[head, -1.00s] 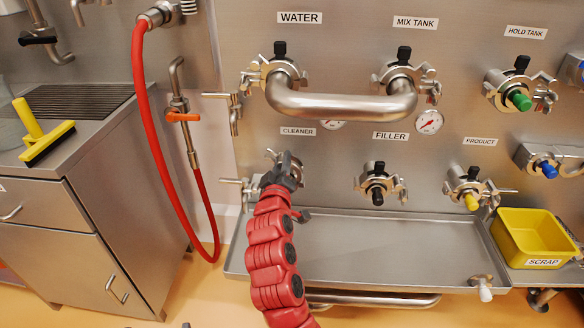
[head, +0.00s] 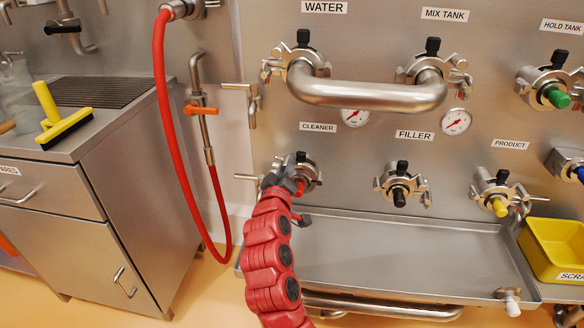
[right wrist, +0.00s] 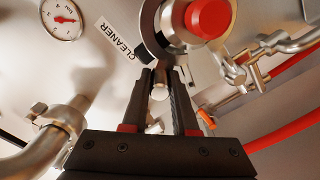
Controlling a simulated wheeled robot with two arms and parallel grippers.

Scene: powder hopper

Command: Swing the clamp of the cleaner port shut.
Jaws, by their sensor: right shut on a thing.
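The cleaner port sits under the CLEANER label (head: 318,127) on the steel wall panel. Its clamp (head: 309,174) is a steel ring, partly hidden behind my right gripper (head: 288,176). In the right wrist view, the port's red cap (right wrist: 208,18) is at the top, with a dark curved clamp part (right wrist: 152,36) beside it. My right gripper (right wrist: 161,80) is at the clamp's edge, its fingers close together on a small metal part of the clamp (right wrist: 159,90). I cannot tell how far the clamp is swung. My left gripper is not in view.
A thick steel pipe (head: 370,96) bridges the WATER and MIX TANK ports above. The filler port (head: 400,186) is to the right. A drip tray (head: 400,250) lies below. A red hose (head: 163,110) hangs left. A yellow scrap bin (head: 550,250) is far right.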

